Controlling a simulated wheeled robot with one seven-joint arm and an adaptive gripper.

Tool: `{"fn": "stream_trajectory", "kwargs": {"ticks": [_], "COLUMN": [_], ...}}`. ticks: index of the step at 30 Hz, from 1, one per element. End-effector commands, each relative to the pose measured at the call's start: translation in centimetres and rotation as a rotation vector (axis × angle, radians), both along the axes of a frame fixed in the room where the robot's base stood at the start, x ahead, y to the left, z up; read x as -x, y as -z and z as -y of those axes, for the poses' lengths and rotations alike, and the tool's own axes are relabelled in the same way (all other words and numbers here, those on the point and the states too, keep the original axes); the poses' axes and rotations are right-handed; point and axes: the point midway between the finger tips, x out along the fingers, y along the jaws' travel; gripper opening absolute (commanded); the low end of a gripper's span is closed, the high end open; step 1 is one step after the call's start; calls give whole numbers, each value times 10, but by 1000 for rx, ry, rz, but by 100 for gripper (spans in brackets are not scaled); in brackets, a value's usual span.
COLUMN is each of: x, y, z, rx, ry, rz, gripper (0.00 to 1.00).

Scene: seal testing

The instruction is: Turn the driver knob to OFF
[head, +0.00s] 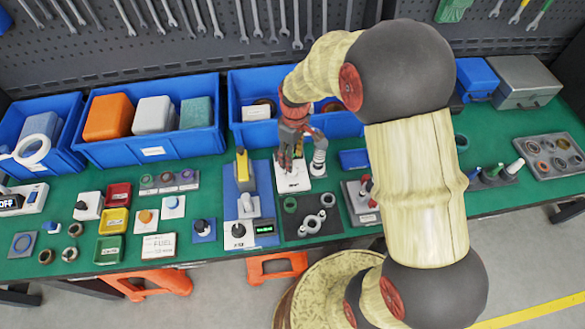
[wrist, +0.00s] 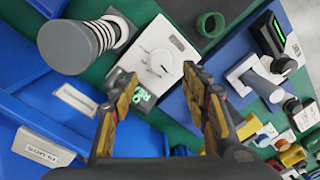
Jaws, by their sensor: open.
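A white plate (wrist: 178,44) carries a round white dial knob (wrist: 160,62) with tick marks beside it. A green lit label (wrist: 141,94) glows at the plate's edge by my left fingertip; its word is not clear to me. My gripper (wrist: 160,76) is open, its two fingers apart on either side of the knob, with nothing between them. I cannot tell whether they touch the plate. In the head view my gripper (head: 292,160) points down over the white plate (head: 293,184) and hides the knob.
A grey coiled cylinder (wrist: 75,48) stands close beside the plate, also in the head view (head: 319,158). Blue bins (head: 150,145) line the back. A blue-based test stand (head: 237,205) stands left of the plate, and a dark mat with rings (head: 312,225) lies in front.

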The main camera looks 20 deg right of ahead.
Motion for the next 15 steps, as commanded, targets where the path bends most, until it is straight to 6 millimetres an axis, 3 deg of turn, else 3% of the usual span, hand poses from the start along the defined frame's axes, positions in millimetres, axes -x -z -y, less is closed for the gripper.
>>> {"fn": "stream_trajectory", "kwargs": {"ticks": [9,15], "x": [2,2], "y": [50,65], "z": [-2,-3], "rx": [0,1], "ry": [1,2], "rz": [-3,-1], "gripper": [46,46]}}
